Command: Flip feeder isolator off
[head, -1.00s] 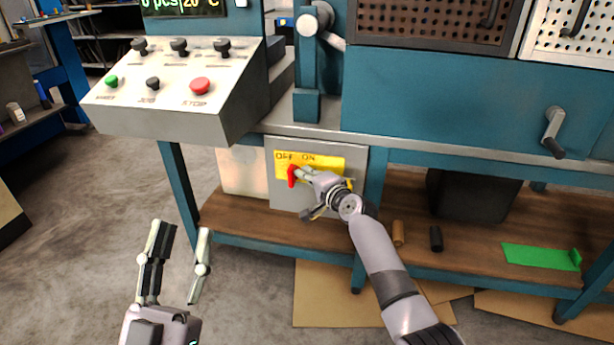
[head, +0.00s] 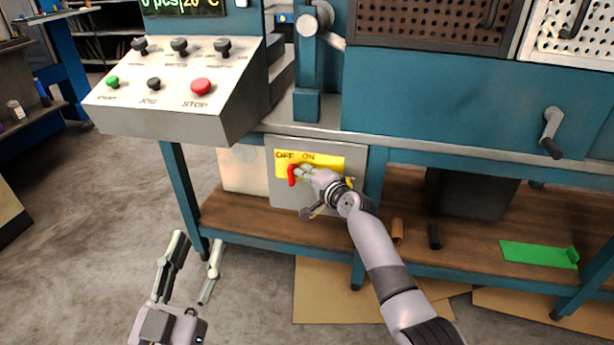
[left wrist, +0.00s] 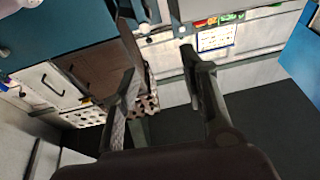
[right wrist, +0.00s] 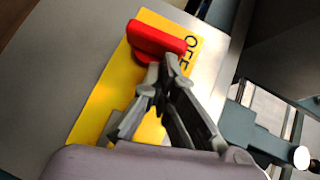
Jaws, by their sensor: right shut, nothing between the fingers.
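The feeder isolator is a red handle (head: 292,175) on a yellow plate (head: 335,161) marked OFF and ON, on a grey box (head: 357,155) under the machine. The handle is at the OFF end of the plate. In the right wrist view the red handle (right wrist: 155,40) lies just beyond my fingertips, close to the OFF lettering. My right gripper (head: 302,173) is shut and empty, with its tips at or touching the handle; exact contact cannot be told. My left gripper (head: 196,240) is open and empty, low above the floor at the left.
A sloped control panel (head: 180,75) with knobs and a red STOP button (head: 201,86) overhangs at the left. A wooden shelf (head: 280,232) runs below the box, with a green piece (head: 538,254) at right. Cardboard (head: 330,290) lies on the floor.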

